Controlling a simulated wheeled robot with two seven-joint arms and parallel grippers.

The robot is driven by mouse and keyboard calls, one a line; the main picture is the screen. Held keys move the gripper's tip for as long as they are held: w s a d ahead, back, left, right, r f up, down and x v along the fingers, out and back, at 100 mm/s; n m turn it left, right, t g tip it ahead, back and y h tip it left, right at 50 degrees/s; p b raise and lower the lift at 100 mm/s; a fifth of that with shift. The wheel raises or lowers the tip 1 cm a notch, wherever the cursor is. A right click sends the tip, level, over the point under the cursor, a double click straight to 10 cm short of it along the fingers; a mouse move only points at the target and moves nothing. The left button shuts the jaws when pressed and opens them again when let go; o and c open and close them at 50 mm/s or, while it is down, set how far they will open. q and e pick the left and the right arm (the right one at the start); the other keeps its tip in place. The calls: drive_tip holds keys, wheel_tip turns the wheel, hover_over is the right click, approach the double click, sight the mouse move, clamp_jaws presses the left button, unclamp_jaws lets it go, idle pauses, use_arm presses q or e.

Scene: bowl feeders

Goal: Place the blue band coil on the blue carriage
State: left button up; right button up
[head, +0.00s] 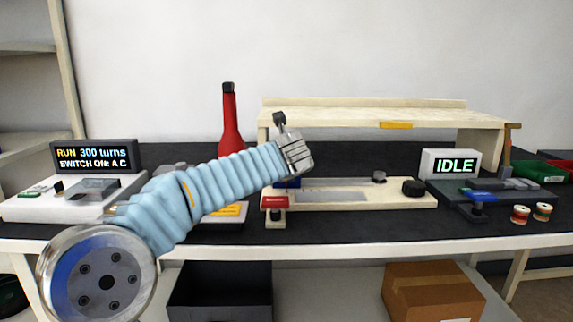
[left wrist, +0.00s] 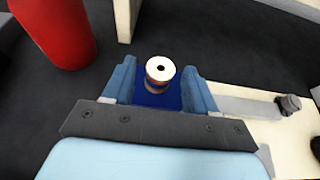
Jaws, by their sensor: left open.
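In the left wrist view a small spool-like coil (left wrist: 159,70) with a pale round top and a dark centre hole stands on a blue block (left wrist: 158,97). Its band is mostly hidden under the top. My left gripper (left wrist: 160,78) is open, with one blue finger on each side of the coil and gaps visible. In the head view my left wrist hides the fingers and coil; a blue part (head: 289,183) shows just below it, at the wooden fixture's left end. Another blue piece (head: 481,197) sits on the grey machine at right. I cannot tell which is the carriage. My right gripper is out of view.
A red bottle (head: 231,134) stands behind my left arm. A wooden fixture (head: 415,192) has a red block (head: 275,202) at its front left. A wooden shelf (head: 475,124) stands behind.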

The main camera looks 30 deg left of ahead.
use_arm(q)
drive_tip(key=v, duration=1.1)
drive_tip(key=shift+s, duration=0.35)
drive_tip(key=shift+d+r, duration=0.15)
idle(1.3)
